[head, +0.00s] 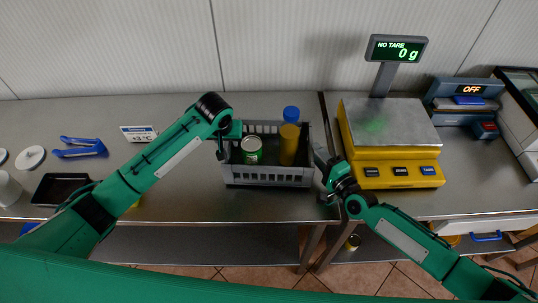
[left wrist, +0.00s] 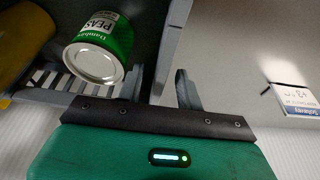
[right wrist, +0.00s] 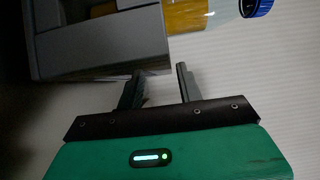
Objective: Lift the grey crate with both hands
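The grey crate (head: 268,178) stands on the metal counter, holding a green can (head: 251,151) and a yellow bottle with a blue cap (head: 289,146). My left gripper (head: 226,142) is at the crate's left end. In the left wrist view its open fingers (left wrist: 162,88) lie on either side of the crate's wall (left wrist: 171,45), with a gap beside it. The can's label reads PEAS (left wrist: 100,45). My right gripper (head: 322,165) is at the crate's right end. In the right wrist view its fingers (right wrist: 160,80) are apart, close to the crate (right wrist: 100,40); contact is unclear.
A yellow scale (head: 390,140) reading 0 g stands just right of the crate. A small temperature sign (head: 138,133), a blue-handled item (head: 80,147) and a black tray (head: 60,188) are on the left. The wall is behind.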

